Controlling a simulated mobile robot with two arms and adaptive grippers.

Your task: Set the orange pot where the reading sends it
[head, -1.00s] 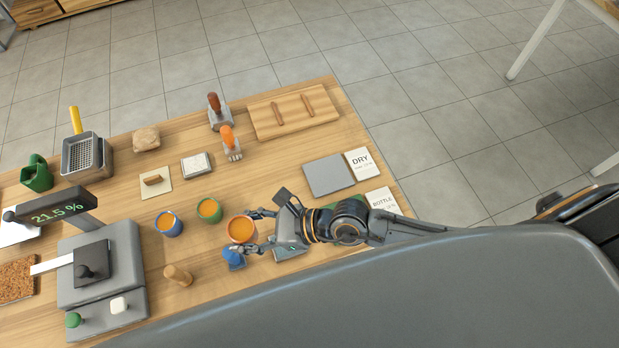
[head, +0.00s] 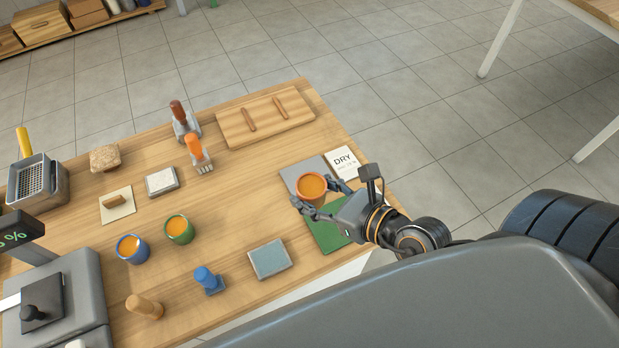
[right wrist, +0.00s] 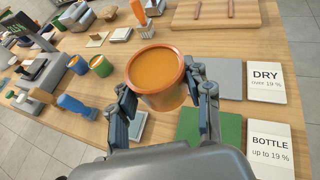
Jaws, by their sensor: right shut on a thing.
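The orange pot (head: 311,188), full of amber honey, is upright in my right gripper (head: 318,198), whose fingers close on its sides; the right wrist view shows the pot (right wrist: 158,78) too. In the head view it overlaps the near part of the grey mat (head: 292,172) and the edge of the green mat (head: 328,238). It seems held above the table. The card reading DRY, over 19 % (right wrist: 265,80), lies by the grey mat; the card reading BOTTLE, up to 19 % (right wrist: 268,147), lies by the green one. The meter display (head: 18,236) is mostly cut off. My left gripper is out of view.
A blue pot (head: 133,250) and a green pot (head: 180,230) stand to the left. A blue-handled stamp (head: 207,280), a grey-blue pad (head: 270,259) and a wooden peg (head: 144,307) are nearer. A wooden board (head: 265,118) lies behind.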

